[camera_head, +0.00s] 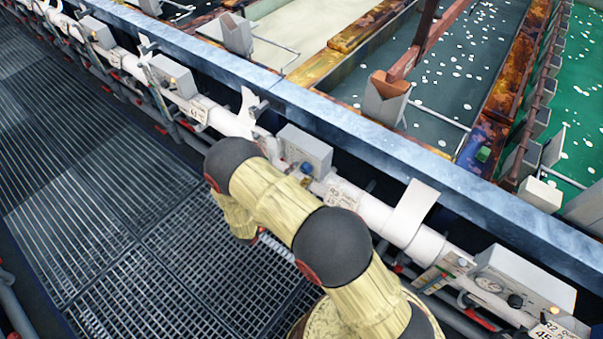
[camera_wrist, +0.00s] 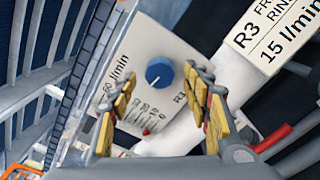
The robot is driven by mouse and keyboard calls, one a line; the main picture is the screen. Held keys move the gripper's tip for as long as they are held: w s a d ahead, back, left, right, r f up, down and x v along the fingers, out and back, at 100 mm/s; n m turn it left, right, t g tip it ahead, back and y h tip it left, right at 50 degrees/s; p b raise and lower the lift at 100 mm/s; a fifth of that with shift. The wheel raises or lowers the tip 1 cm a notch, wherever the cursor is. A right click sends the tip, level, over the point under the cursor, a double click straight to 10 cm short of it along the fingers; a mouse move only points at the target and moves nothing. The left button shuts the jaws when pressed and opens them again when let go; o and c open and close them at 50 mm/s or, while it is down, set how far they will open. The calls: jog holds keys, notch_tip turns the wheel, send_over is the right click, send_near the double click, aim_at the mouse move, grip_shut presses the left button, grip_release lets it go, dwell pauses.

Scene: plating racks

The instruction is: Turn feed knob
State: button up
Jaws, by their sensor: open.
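The blue round knob (camera_wrist: 159,72) sits on a white panel (camera_wrist: 140,45) marked with an "l/min" scale, seen in the wrist view. My gripper (camera_wrist: 160,80) is open, its yellow-padded fingers spread to the left and right of the knob in the picture. The knob shows between the fingertips, and I see no finger touching it. How far the fingertips are from the panel is hard to tell. In the head view a small blue spot shows at the grey control box (camera_head: 305,146), and my arm hides most of the gripper there.
A white pipe with an "R3 15 l/min" label (camera_wrist: 275,38) runs beside the panel, with a red lever (camera_wrist: 272,137) close by. More control boxes (camera_head: 520,280) line the pipe along the blue tank edge (camera_head: 340,118). The grated walkway (camera_head: 110,240) is clear.

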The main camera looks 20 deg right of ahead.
jog(key=v, duration=1)
jog(key=shift+s+a, duration=0.15)
jog(key=shift+a, duration=0.05)
